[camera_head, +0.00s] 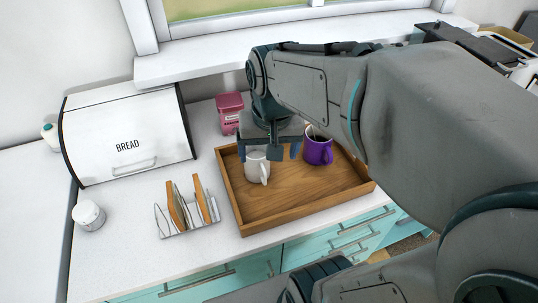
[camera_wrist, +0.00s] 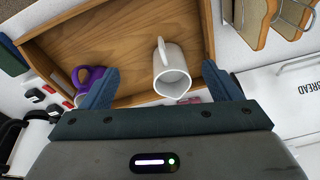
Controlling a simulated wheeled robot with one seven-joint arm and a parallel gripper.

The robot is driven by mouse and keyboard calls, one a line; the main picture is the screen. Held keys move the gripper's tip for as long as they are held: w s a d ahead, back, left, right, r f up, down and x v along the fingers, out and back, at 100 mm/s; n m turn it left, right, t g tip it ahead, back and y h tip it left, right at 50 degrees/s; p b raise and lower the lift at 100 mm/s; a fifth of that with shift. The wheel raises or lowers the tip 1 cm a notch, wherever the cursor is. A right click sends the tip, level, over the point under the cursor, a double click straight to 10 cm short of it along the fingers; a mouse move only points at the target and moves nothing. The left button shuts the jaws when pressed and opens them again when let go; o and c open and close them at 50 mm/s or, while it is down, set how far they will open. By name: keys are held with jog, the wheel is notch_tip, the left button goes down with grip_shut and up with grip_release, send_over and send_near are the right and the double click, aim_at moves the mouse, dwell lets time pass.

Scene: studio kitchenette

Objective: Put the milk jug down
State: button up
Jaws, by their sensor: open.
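My gripper (camera_head: 268,150) is over the back left of the tray, above and just behind the jug. In the wrist view my gripper (camera_wrist: 160,72) has its two blue fingers spread wide, with visible gaps to the jug. The gripper is open and hides part of the tray behind the jug.
A purple mug (camera_head: 318,151) stands on the tray right of the jug. A pink canister (camera_head: 229,112) is behind the tray. A toast rack (camera_head: 188,213) with toast, a white bread bin (camera_head: 128,135) and a small white jar (camera_head: 89,214) stand left. The tray's front is clear.

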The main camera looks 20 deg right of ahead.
jog(key=s+n, duration=0.1)
jog(key=s+f+n, duration=0.1)
jog(key=s, duration=0.1)
jog(key=s+t, duration=0.1)
jog(key=s, duration=0.1)
jog(key=shift+a+f+n, duration=0.1)
jog(key=shift+f+n, duration=0.25)
jog(key=shift+n, duration=0.05)
dwell(0.8)
